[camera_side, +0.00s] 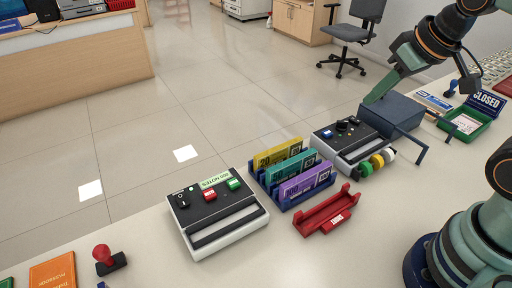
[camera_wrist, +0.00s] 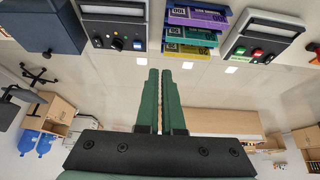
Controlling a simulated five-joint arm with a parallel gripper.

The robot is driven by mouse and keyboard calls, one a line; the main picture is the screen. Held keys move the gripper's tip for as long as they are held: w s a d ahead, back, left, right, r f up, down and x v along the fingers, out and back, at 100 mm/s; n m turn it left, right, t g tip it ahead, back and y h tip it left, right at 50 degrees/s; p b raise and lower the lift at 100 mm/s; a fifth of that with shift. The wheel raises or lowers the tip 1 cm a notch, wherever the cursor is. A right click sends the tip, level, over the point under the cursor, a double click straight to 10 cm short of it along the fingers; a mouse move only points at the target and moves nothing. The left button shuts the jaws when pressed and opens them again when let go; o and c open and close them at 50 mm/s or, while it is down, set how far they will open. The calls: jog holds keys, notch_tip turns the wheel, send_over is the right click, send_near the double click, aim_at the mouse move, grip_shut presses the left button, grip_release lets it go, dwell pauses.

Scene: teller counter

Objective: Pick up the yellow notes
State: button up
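The yellow notes (camera_side: 278,153) stand upright in the far slot of a blue rack (camera_side: 292,203), behind the teal notes (camera_side: 292,167) and the purple notes (camera_side: 306,184). In the wrist view the yellow notes (camera_wrist: 187,50) are the nearest of the three packs, above my fingertips in the picture. My gripper (camera_side: 372,100) is well to the right of the rack in the side view, in front of or above a dark blue box. In the wrist view my gripper (camera_wrist: 160,70) has its green fingers almost together, with nothing seen between them.
The dark blue box (camera_side: 393,112) and a black-topped machine (camera_side: 348,137) with coin rolls stand right of the rack. A note machine (camera_side: 217,212) stands left. A red tray (camera_side: 327,212) lies in front, and a green tray (camera_side: 468,128) lies far right.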

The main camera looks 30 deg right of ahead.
jog(key=o, duration=0.7)
jog(key=n+g, duration=0.6)
jog(key=n, duration=1.2)
send_over(280, 147)
notch_tip(280, 147, down, 11)
jog(key=f, duration=0.7)
jog(key=shift+w+d, duration=0.1)
jog(key=shift+d, duration=0.15)
jog(key=shift+a+f, duration=0.15)
jog(key=shift+f, duration=1.1)
jog(key=shift+a+f, duration=0.15)
jog(key=shift+f, duration=1.1)
